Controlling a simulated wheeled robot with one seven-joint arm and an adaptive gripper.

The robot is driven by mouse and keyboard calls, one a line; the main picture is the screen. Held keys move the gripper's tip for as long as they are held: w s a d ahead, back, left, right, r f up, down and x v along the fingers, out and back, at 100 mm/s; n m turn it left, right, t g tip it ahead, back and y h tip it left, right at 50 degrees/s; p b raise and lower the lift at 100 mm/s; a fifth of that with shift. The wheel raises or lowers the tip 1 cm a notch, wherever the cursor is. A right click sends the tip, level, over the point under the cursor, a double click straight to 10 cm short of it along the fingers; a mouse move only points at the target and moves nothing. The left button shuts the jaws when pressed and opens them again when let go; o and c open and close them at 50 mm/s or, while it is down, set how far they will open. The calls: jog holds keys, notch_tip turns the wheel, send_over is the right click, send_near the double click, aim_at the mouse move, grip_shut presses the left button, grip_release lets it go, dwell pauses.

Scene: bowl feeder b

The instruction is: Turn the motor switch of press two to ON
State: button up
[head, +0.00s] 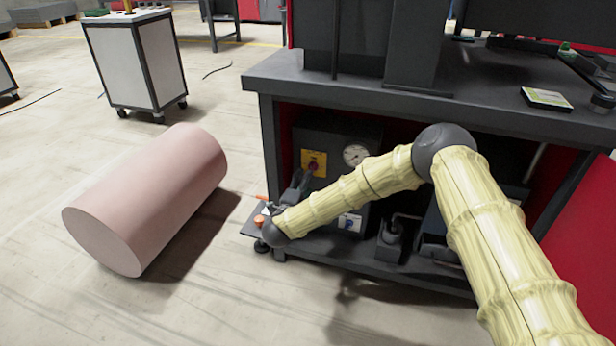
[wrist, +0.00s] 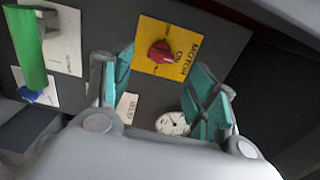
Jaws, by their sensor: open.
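The motor switch is a red knob (wrist: 161,51) on a yellow plate (wrist: 146,66) marked MOTOR and ON in the wrist view. The lettering is rotated there, with ON beside the knob. I cannot tell surely which position the knob points to. In the head view the yellow plate (head: 320,158) is on the dark unit under the press table. My gripper (wrist: 160,66) is open, with teal pads on either side of the knob in the picture, and it is empty. Any gap in depth to the knob is unclear. In the head view my gripper (head: 300,185) is small, just below the plate.
A round white gauge (head: 355,155) sits right of the switch; it also shows in the wrist view (wrist: 172,124). A green handle (wrist: 30,55) is at the wrist view's left. The table top (head: 400,95) overhangs the unit. A large pink cylinder (head: 150,195) lies on the floor.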

jog(key=shift+v, duration=2.3)
jog(key=s+d+f+n+g+y, duration=0.35)
jog(key=s+f+n, duration=0.35)
jog(key=s+f, duration=0.4)
jog(key=s+d+f+n+g+y, duration=0.2)
jog(key=s+f+n+g+y, duration=0.15)
jog(key=s+f+n, duration=0.55)
jog(key=s+d+f+n+g, duration=0.25)
jog(key=s+d, duration=0.35)
jog(key=s, duration=0.5)
jog(key=s+d+f+n+g+h, duration=0.1)
jog(key=s+d+g, duration=0.3)
jog(key=s+d, duration=0.5)
jog(key=s+d+f+n+g, duration=0.1)
jog(key=s+d+f+g, duration=0.2)
jog(key=s, duration=1)
jog(key=s+d+r+p, duration=0.1)
jog(key=r+p, duration=1.7)
jog(key=r, duration=0.2)
jog(key=s+d+r+p, duration=0.1)
jog(key=s+r+p, duration=0.1)
jog(key=r+p, duration=1.7)
jog(key=shift+d+r+n+g+p, duration=0.3)
jog(key=shift+r+n+g, duration=0.05)
jog(key=shift+s, duration=0.1)
